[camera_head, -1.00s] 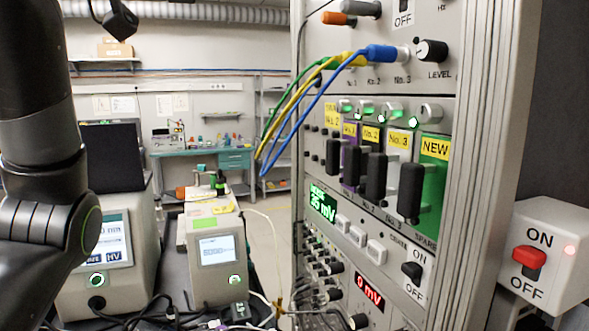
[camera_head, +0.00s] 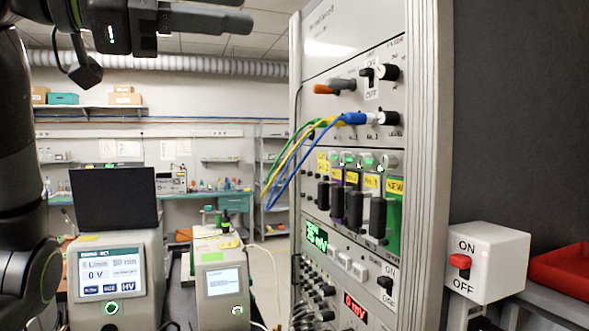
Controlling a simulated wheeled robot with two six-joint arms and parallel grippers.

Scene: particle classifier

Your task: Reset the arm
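My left arm stands along the left edge of the head view, with a black joint low at the left. My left gripper (camera_head: 222,8) is at the top of the view, left of the instrument rack, with its dark fingers pointing right. The top edge cuts off part of it, so I cannot tell how far apart the fingers are. I see nothing held between them. It is high above the bench instruments and touches nothing that I can see. My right arm and gripper are not in view.
A tall instrument rack (camera_head: 430,150) stands right of centre, with blue, yellow and green cables on its front. A white ON/OFF switch box (camera_head: 492,262) is at the right, near a red tray (camera_head: 562,272). Two bench instruments (camera_head: 112,275) (camera_head: 222,285) stand lower left.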

